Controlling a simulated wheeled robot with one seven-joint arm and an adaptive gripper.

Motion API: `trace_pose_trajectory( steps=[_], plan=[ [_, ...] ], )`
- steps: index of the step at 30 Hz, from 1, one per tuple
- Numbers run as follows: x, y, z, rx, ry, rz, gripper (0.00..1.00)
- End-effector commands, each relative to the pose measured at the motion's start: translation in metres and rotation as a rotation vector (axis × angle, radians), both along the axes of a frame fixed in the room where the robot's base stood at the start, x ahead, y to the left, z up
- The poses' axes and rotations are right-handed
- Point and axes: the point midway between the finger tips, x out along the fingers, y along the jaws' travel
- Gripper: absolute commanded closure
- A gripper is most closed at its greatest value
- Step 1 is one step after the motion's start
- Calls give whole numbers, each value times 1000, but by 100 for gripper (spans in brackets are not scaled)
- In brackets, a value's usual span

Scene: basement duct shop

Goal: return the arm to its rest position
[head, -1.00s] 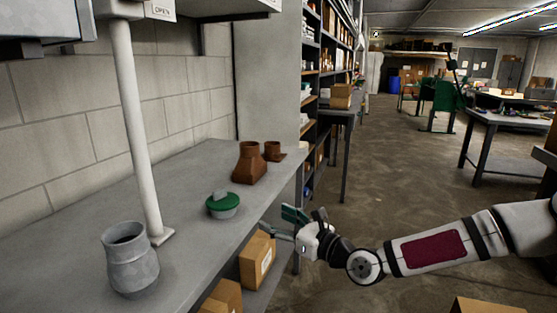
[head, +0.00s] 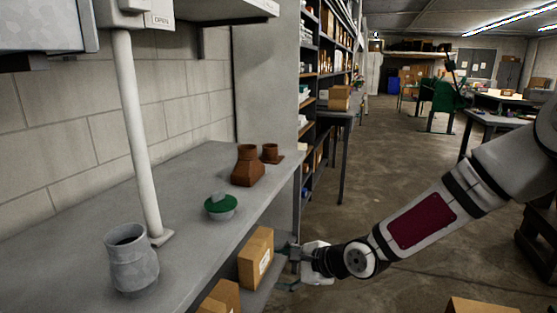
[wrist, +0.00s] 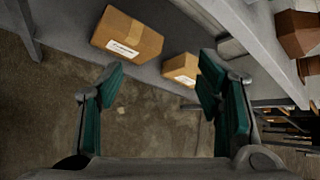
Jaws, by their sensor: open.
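My gripper (head: 288,267) is beside the front edge of the grey bench, low, near the lower shelf. In the wrist view my gripper (wrist: 160,82) shows two green-padded fingers spread wide apart with nothing between them but floor and shelf edge behind. My arm reaches in from the right in the head view, its forearm sloping down to the wrist.
The grey bench (head: 75,240) carries a grey metal collar (head: 132,262), a green-lidded container (head: 220,207) and brown duct fittings (head: 248,167). The aisle floor (head: 385,160) is open.

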Motion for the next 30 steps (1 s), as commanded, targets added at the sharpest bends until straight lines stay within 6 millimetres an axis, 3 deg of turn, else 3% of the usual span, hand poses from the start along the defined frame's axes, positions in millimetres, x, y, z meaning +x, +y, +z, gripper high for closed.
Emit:
trace_pose_trajectory(
  steps=[3,8,18,24,30],
  plan=[
    [-20,-28,4,-275,-50,108,40],
    [-46,-70,23,-593,-89,249,40],
    [-118,-147,109,-1087,-101,525,40],
    [-176,-173,166,-1243,-97,684,40],
    [-244,-184,213,-1300,-131,856,40]
  ],
)
